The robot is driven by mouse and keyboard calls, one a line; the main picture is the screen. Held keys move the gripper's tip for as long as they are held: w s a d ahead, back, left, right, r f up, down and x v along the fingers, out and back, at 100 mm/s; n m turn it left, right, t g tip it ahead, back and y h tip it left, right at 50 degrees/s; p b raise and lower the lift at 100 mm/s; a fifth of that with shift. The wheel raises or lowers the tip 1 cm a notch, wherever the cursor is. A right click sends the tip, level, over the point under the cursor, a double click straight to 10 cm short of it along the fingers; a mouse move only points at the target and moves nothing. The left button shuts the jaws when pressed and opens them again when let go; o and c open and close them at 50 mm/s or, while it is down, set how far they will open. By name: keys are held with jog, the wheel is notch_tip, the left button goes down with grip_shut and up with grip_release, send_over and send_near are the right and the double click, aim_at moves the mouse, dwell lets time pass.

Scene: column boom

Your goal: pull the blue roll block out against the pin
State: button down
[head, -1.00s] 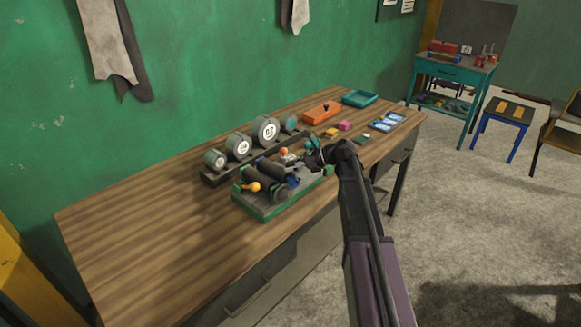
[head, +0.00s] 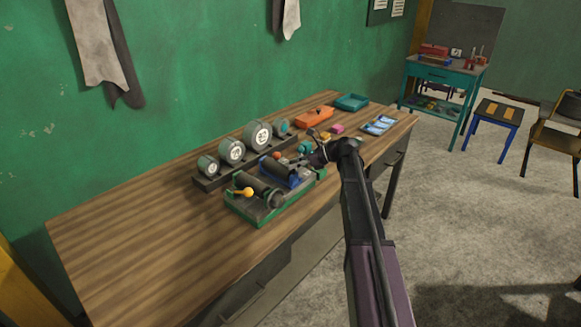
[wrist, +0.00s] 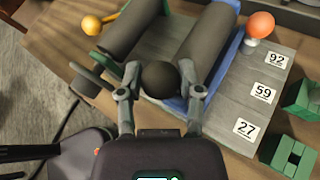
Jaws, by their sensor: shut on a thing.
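The blue roll block (head: 293,182) carries a dark roller (wrist: 207,42) and sits on the green-edged base (head: 238,213); its blue frame also shows in the wrist view (wrist: 222,70). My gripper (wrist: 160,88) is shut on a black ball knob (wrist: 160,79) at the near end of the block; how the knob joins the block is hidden. My gripper (head: 318,156) is at the block's far right side in the head view. An orange ball-topped pin (wrist: 261,25) with a white collar stands right beside the block. A gap separates the block from the other dark roller (wrist: 134,30).
A yellow ball handle (wrist: 91,25) is at the base's left. Plates marked 92, 59 (wrist: 263,92) and 27 lie on the grey deck, with green brackets (wrist: 296,158) to the right. Round gauges (head: 258,136) stand behind. The table's left part is clear.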

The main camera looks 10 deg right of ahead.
jog(key=shift+c, duration=1.3)
grip_release()
jog(key=shift+s+a, duration=0.1)
jog(key=shift+a, duration=0.1)
